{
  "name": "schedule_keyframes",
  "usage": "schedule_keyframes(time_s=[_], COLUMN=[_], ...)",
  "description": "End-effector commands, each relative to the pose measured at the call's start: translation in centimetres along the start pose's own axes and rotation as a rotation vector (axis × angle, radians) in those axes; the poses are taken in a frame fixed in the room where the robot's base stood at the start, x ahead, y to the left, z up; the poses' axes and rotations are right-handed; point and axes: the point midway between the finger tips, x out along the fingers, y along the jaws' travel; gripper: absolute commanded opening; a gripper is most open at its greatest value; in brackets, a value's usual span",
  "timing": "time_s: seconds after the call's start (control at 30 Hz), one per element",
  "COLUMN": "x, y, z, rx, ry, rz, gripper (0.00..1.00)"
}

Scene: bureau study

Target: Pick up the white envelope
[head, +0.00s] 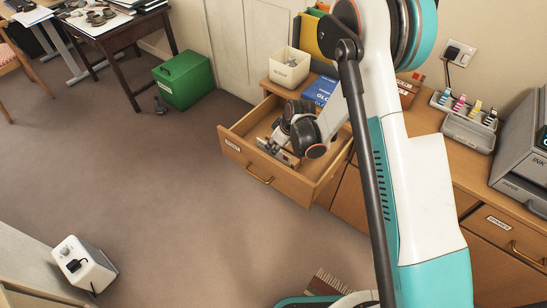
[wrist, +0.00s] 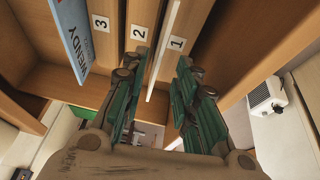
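In the wrist view a thin white strip (wrist: 164,45), which looks like the white envelope seen edge-on, stands in a wooden rack beside the divider labelled 1. My gripper (wrist: 161,62) is open, with one green-padded finger on each side of the strip. I cannot tell whether either finger touches it. In the head view my gripper (head: 281,148) is low inside the open wooden drawer (head: 247,164). My wrist hides much of the drawer there, and the envelope cannot be made out.
A blue book or folder (wrist: 72,38) stands by the label 3 in the wrist view. Wooden dividers and drawer walls are close around the fingers. On the desktop are a cream bin (head: 289,68) and a blue book (head: 320,90).

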Motion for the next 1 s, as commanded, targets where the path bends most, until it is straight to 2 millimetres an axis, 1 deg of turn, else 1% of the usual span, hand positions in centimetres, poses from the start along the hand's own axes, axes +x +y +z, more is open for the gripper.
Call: schedule_keyframes(time_s=[0.17, 0.3, 0.4, 1.0], x=[1.9, 4.0, 5.0, 5.2], y=[0.2, 0.3, 0.3, 0.3], z=[0.2, 0.4, 0.3, 0.3], rx=[0.0, -0.001, -0.001, 0.0], ry=[0.0, 0.0, 0.0, 0.0], rz=[0.0, 0.0, 0.0, 0.0], gripper=[0.28, 0.28, 0.28, 0.28])
